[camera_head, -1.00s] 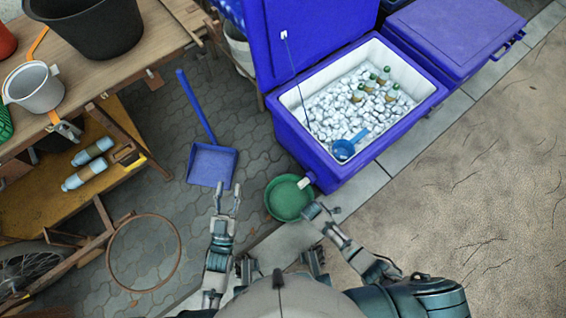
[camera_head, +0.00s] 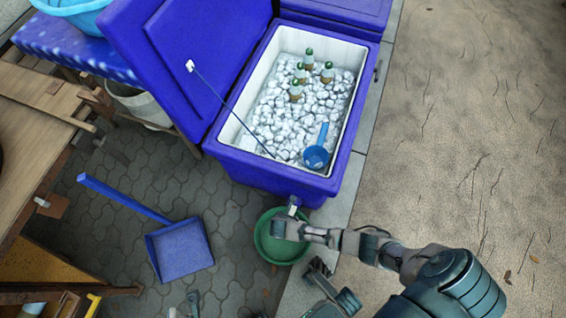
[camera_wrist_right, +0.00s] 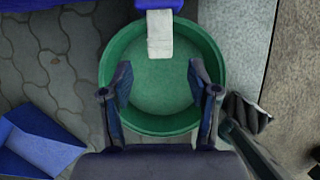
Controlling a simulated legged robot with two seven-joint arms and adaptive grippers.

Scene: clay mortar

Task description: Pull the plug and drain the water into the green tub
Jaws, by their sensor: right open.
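The white plug or drain piece (camera_head: 293,205) sticks out low on the front of the blue cooler (camera_head: 262,174). In the right wrist view the drain piece (camera_wrist_right: 160,35) hangs over the far rim of the green tub (camera_wrist_right: 150,125). The green tub (camera_head: 264,243) stands on the ground below it. I cannot tell whether water is in it. My right gripper (camera_head: 280,229) is over the tub. Its fingers (camera_wrist_right: 160,85) are apart and empty, just short of the drain piece and lined up with it. My left gripper (camera_head: 183,305) shows only its separated fingertips at the bottom edge.
The cooler holds ice, several green-capped bottles (camera_head: 297,88) and a blue scoop (camera_head: 317,154); its lid (camera_head: 165,65) is open. A blue dustpan (camera_head: 180,250) lies left of the tub. A wooden bench (camera_head: 35,110) stands at left. Bare ground (camera_head: 470,130) lies right.

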